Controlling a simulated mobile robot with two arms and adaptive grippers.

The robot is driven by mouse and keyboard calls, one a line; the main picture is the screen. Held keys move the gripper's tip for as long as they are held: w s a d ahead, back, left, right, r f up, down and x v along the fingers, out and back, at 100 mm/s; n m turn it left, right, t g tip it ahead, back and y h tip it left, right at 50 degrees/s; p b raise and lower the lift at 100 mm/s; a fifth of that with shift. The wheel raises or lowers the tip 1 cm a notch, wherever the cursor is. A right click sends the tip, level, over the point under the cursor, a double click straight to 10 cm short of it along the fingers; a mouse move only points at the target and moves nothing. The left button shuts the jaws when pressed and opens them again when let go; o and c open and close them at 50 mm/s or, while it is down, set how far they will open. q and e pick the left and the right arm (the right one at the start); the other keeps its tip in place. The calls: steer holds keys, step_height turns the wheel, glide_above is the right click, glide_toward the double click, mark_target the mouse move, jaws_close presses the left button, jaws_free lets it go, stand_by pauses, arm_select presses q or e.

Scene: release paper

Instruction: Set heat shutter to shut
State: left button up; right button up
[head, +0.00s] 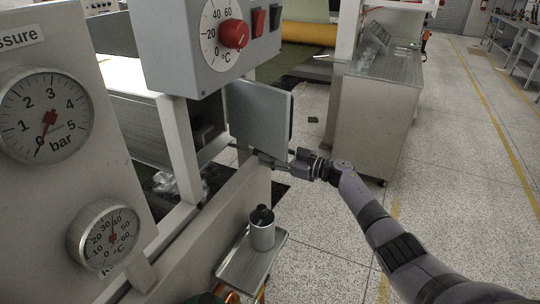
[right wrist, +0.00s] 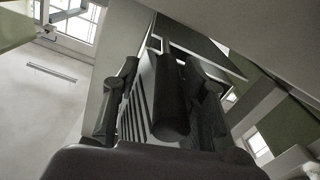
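The heat shutter looks to be the grey flat panel (head: 258,112) under the control box in the head view. It stands swung out from the dark opening (head: 205,130) beside it, so it appears open. My right gripper (head: 288,160) is at the panel's lower right edge. In the right wrist view, a dark round bar (right wrist: 170,100), possibly the shutter's handle, lies between the fingers of my right gripper (right wrist: 162,105). The fingers stand apart, with a visible gap on the bar's left side. Contact cannot be made out. My left gripper is not in view.
A control box (head: 215,40) with a red knob (head: 233,34) is above the panel. Two gauges stand at left, pressure (head: 45,115) and temperature (head: 104,235). A small tray (head: 245,270) holds a metal can (head: 262,230). A grey cabinet (head: 375,110) stands behind; floor at right is clear.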

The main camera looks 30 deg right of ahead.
steer(key=shift+a, duration=0.1)
steer(key=shift+s+d+f, duration=0.1)
steer(key=shift+s+d, duration=0.2)
steer(key=shift+s, duration=0.15)
steer(key=v, duration=1.1)
